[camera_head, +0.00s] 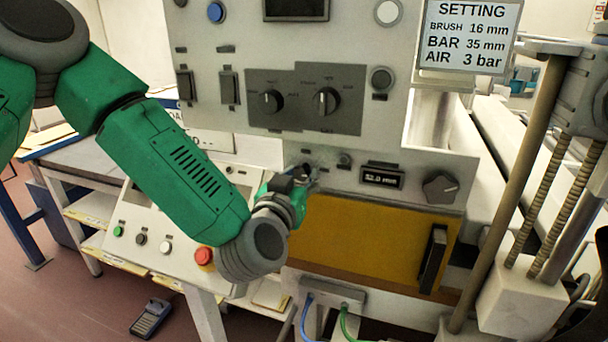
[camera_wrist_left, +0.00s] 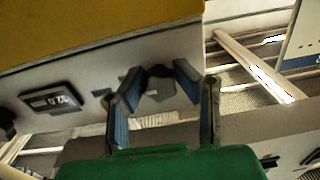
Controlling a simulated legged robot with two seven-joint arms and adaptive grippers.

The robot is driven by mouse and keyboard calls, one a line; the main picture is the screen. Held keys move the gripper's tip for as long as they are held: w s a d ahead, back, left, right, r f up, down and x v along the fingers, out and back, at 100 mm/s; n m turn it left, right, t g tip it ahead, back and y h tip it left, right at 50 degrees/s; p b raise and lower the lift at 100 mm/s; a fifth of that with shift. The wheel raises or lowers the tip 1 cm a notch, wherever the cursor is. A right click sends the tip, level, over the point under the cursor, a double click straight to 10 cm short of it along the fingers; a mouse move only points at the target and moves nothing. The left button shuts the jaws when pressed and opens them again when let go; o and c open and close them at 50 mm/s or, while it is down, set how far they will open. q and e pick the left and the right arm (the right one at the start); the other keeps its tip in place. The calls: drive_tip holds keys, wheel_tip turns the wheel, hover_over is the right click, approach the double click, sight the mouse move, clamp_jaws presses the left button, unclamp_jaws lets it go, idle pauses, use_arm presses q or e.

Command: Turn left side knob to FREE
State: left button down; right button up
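My left arm comes in from the left, and its gripper (camera_head: 306,173) is at the left end of the lower grey panel (camera_head: 404,164). In the left wrist view a small dark knob (camera_wrist_left: 160,86) stands out from the panel between the two blue-padded fingers of the gripper (camera_wrist_left: 157,75). The fingers are apart, on both sides of the knob. A narrow gap seems to show, and I cannot tell if a pad touches. In the head view the gripper mostly hides this knob. No FREE label is readable. My right gripper is in neither view.
Right of the gripper are a display (camera_head: 381,178) reading 52.0 mm and a larger knob (camera_head: 440,187). Two knobs (camera_head: 272,101) (camera_head: 326,101) sit on a dark plate above. A yellow door (camera_head: 360,240) is below.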

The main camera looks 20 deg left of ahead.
use_arm(q)
drive_tip(key=shift+w+a+h, duration=0.15)
drive_tip(key=shift+a+h, duration=0.05)
drive_tip(key=shift+h, duration=0.1)
drive_tip(key=shift+d, duration=0.3)
drive_tip(key=n+b, duration=0.1)
drive_tip(key=n, duration=0.1)
drive_tip(key=shift+a+n, duration=0.15)
drive_tip(key=shift+n, duration=0.15)
drive_tip(key=n+b, duration=0.2)
drive_tip(key=shift+n, duration=0.4)
drive_tip(key=n+b, duration=0.2)
drive_tip(key=n, duration=0.1)
drive_tip(key=shift+n, duration=0.3)
drive_tip(key=n+b, duration=0.2)
drive_tip(key=n, duration=0.2)
drive_tip(key=shift+d, duration=0.2)
drive_tip(key=n+b, duration=0.2)
drive_tip(key=n, duration=0.2)
drive_tip(key=shift+r+n+b, duration=0.15)
drive_tip(key=shift+n+b, duration=0.15)
drive_tip(key=shift+b, duration=0.1)
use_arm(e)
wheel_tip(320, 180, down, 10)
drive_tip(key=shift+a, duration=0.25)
